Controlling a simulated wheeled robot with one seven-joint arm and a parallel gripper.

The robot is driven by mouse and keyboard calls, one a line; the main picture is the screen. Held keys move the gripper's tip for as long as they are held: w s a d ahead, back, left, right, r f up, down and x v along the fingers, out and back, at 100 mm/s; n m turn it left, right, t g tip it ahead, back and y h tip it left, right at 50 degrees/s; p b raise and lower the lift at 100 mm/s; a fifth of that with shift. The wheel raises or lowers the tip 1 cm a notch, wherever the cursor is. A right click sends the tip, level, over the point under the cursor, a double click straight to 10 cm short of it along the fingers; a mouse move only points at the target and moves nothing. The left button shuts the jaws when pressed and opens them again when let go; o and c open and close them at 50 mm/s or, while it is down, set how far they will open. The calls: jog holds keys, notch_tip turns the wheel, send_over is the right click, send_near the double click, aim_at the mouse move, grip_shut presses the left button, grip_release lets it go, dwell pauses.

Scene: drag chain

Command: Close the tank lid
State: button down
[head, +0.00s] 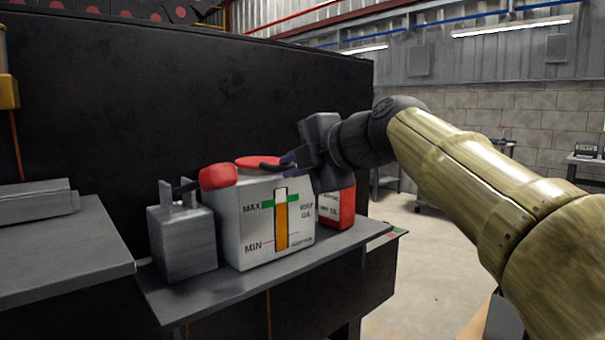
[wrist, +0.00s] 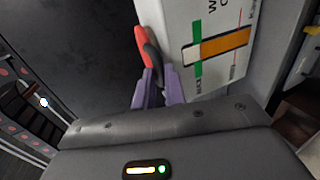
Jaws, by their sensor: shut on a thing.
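The white oil tank (head: 262,215) stands on the shelf, with MAX and MIN marks and an amber level window on its front. The red tank lid (head: 258,162) lies roughly flat over the tank top; I cannot tell whether it is fully seated. My gripper (head: 287,160) comes in from the right, shut on the dark tab of the lid. In the wrist view, the purple fingertips of my gripper (wrist: 157,70) close around this dark tab beside the red lid (wrist: 143,42). The tank's printed face (wrist: 215,45) shows at the upper right there.
A red cap (head: 219,176) sits at the tank's left top edge. A grey block (head: 183,243) stands left of the tank, and a red-and-white oil container (head: 335,207) stands right. A dark wall (head: 150,90) rises behind. The shelf's front edge (head: 270,279) is bare.

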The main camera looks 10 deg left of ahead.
jog(key=shift+w+f, duration=0.1)
jog(key=shift+f, duration=0.9)
jog(key=c, duration=1.5)
grip_release()
jog(key=shift+o, duration=0.2)
jog(key=shift+d+r, duration=0.1)
jog(key=shift+r, duration=0.05)
jog(key=shift+s+d+r, duration=0.1)
jog(key=shift+s+d, duration=0.05)
jog(key=shift+s, duration=0.05)
jog(key=p+v, duration=0.2)
jog(key=v, duration=1.5)
jog(key=shift+r+p, duration=0.3)
jog(key=shift+r, duration=0.05)
jog(key=shift+w, duration=0.15)
